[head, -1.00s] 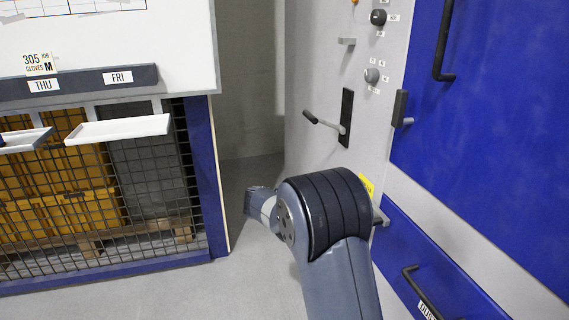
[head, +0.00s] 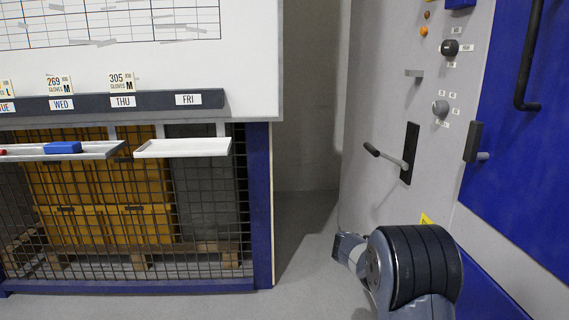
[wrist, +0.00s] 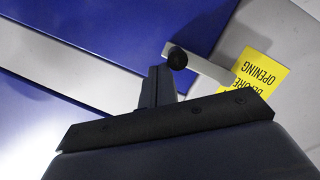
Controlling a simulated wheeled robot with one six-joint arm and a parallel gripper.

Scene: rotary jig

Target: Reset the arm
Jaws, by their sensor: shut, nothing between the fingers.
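My arm shows at the lower right of the head view, bent at a dark ribbed joint. My gripper cannot be made out in that view. In the wrist view my gripper (wrist: 157,78) is shut and empty, its dark fingers together, pointing toward a blue and grey panel. A round black knob end on a grey bar (wrist: 200,65) appears just beyond and right of the fingertips. I cannot tell the gap between them. A yellow label (wrist: 261,72) with black lettering is to the right.
A grey machine front with a black-slotted lever (head: 390,158), knobs (head: 450,47) and blue doors (head: 535,165) stands at right. At left are a whiteboard (head: 150,60), a white tray (head: 183,148) and a mesh cage (head: 95,215). Clear floor (head: 303,245) lies between.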

